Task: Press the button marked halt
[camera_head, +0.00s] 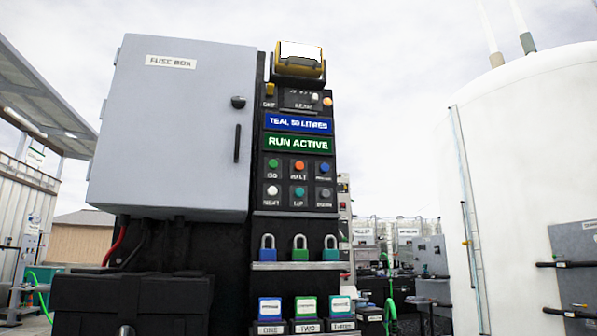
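The button marked halt (299,166) is a small round orange button in the upper middle of a black keypad on the panel. Its label sits just below it. A green button (273,163) marked go is to its left, and a blue button (325,168) is to its right. Below are a white button (272,190) marked next, a teal button (299,192) marked up and a grey button (325,194). Neither gripper is in view.
A grey fuse box (180,130) stands shut left of the panel. A green sign (298,144) reads run active. Several padlocks (301,247) stand on a shelf below the keypad. A large white tank (535,140) stands at right.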

